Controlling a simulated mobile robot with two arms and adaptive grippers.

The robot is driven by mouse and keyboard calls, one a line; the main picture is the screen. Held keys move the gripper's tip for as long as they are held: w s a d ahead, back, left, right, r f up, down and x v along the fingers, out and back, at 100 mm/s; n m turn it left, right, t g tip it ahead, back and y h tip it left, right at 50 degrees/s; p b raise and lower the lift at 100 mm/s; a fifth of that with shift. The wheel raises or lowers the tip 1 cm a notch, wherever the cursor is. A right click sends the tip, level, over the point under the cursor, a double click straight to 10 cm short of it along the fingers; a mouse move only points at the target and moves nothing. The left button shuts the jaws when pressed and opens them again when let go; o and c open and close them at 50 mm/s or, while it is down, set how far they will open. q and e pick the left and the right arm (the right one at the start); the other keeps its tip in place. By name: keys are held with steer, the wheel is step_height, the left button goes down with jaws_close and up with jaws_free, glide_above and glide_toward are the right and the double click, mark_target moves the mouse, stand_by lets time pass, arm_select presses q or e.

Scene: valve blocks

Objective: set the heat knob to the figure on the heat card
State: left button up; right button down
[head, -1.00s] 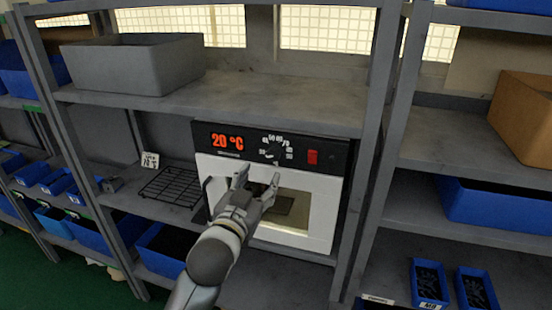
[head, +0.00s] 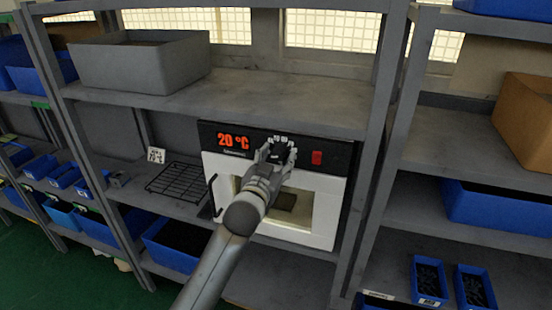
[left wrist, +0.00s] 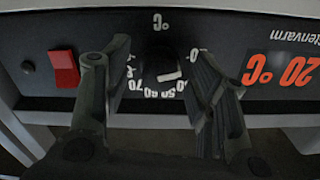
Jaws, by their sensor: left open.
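The white oven (head: 325,190) stands on the middle shelf; its red display (head: 232,141) reads 20 °C. The dark heat knob (left wrist: 160,64) is on the black panel, with a white mark and a ring of figures including 50, 60 and 70. My left gripper (head: 276,150) is open at the knob, hiding much of it in the head view. In the left wrist view, which is upside down, its fingers stand either side of the knob with gaps. The white heat card (head: 155,155) stands left of the oven; its figure is too small to read surely. My right gripper is not in view.
A red switch (head: 317,158) sits beside the knob on the panel. A black wire rack (head: 180,181) lies left of the oven. A grey bin (head: 140,62) stands on the shelf above, and shelf uprights flank the oven.

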arm_select(q)
steer(key=shift+c, duration=0.2)
steer(key=c, duration=1)
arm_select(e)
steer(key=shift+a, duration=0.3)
